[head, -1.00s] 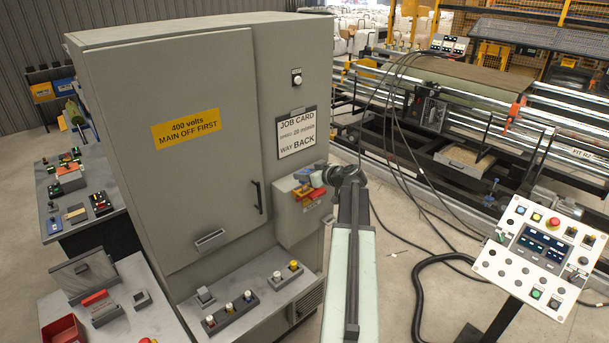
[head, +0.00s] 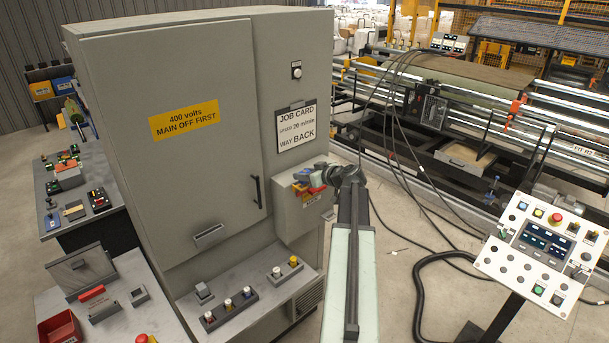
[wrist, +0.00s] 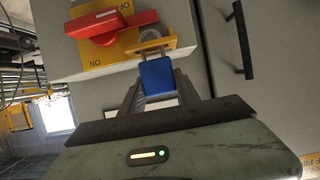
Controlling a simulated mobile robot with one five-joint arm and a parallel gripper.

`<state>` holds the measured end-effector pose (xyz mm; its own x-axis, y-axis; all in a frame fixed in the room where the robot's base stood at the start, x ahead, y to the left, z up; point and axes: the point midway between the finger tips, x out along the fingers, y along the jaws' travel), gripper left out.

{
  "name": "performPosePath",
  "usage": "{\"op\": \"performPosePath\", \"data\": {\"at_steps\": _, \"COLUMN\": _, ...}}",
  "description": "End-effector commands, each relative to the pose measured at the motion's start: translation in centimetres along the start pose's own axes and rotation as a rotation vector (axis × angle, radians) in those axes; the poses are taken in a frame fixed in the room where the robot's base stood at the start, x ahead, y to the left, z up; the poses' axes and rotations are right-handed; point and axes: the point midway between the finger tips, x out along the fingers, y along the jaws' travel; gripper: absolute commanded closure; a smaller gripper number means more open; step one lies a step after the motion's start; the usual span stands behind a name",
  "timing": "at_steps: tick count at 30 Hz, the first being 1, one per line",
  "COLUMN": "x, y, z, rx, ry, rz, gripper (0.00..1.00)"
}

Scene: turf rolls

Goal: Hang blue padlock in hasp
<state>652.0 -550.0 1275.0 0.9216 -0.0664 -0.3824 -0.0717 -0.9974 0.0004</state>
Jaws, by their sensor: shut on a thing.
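The blue padlock (wrist: 157,77) is between the two fingers of my gripper (wrist: 160,88) in the wrist view, and the gripper is shut on it. Its pale shackle (wrist: 151,37) points away from me and overlaps the yellow hasp tab (wrist: 172,44); I cannot tell whether it passes through the hole. The hasp is beside the red switch handle (wrist: 110,22) on a yellow plate marked OFF and ON.
The grey cabinet (head: 200,130) with its black door handle (head: 258,191) stands left of my arm. A ledge with push buttons (head: 250,293) is below. A white control panel (head: 541,250) stands at the right, with cables on the floor between.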

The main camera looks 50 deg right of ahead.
Motion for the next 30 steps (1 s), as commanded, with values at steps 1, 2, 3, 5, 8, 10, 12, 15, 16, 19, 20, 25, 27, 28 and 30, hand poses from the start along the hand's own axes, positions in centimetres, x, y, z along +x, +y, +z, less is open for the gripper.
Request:
{"op": "performPosePath", "data": {"at_steps": 1, "x": 0.1, "y": 0.0, "z": 0.2, "rx": 0.0, "ry": 0.0, "rz": 0.0, "gripper": 1.0}}
{"op": "performPosePath", "data": {"at_steps": 2, "x": 0.1, "y": 0.0, "z": 0.3, "rx": 0.0, "ry": 0.0, "rz": 0.0, "gripper": 1.0}}
{"op": "performPosePath", "data": {"at_steps": 3, "x": 0.2, "y": 0.0, "z": 0.4, "rx": 0.0, "ry": 0.0, "rz": 0.0, "gripper": 1.0}}
{"op": "performPosePath", "data": {"at_steps": 5, "x": 0.2, "y": 0.0, "z": 0.5, "rx": 0.0, "ry": 0.0, "rz": 0.0, "gripper": 1.0}}
{"op": "performPosePath", "data": {"at_steps": 8, "x": 0.3, "y": 0.0, "z": 0.8, "rx": 0.0, "ry": 0.0, "rz": 0.0, "gripper": 1.0}}
{"op": "performPosePath", "data": {"at_steps": 10, "x": 0.4, "y": 0.0, "z": 0.9, "rx": 0.0, "ry": 0.0, "rz": 0.0, "gripper": 1.0}}
{"op": "performPosePath", "data": {"at_steps": 12, "x": 0.5, "y": 0.0, "z": 1.1, "rx": 0.0, "ry": 0.0, "rz": 0.0, "gripper": 1.0}}
{"op": "performPosePath", "data": {"at_steps": 15, "x": 0.5, "y": 0.0, "z": 1.3, "rx": 0.0, "ry": 0.0, "rz": 0.0, "gripper": 1.0}}
{"op": "performPosePath", "data": {"at_steps": 16, "x": 0.6, "y": 0.0, "z": 1.4, "rx": 0.0, "ry": 0.0, "rz": 0.0, "gripper": 1.0}}
{"op": "performPosePath", "data": {"at_steps": 19, "x": 0.5, "y": 0.0, "z": 1.2, "rx": 0.0, "ry": 0.0, "rz": 0.0, "gripper": 0.37}}
{"op": "performPosePath", "data": {"at_steps": 20, "x": 0.5, "y": 0.0, "z": 1.2, "rx": 0.0, "ry": 0.0, "rz": 0.0, "gripper": 0.37}}
{"op": "performPosePath", "data": {"at_steps": 25, "x": 0.5, "y": 0.0, "z": 1.2, "rx": 0.0, "ry": 0.0, "rz": 0.0, "gripper": 0.37}}
{"op": "performPosePath", "data": {"at_steps": 27, "x": 0.5, "y": 0.0, "z": 1.2, "rx": 0.0, "ry": 0.0, "rz": 0.0, "gripper": 0.37}}
{"op": "performPosePath", "data": {"at_steps": 28, "x": 0.5, "y": 0.0, "z": 1.2, "rx": 0.0, "ry": 0.0, "rz": 0.0, "gripper": 0.37}}
{"op": "performPosePath", "data": {"at_steps": 30, "x": 0.2, "y": 0.0, "z": 1.2, "rx": 0.0, "ry": 0.0, "rz": 0.0, "gripper": 0.37}}
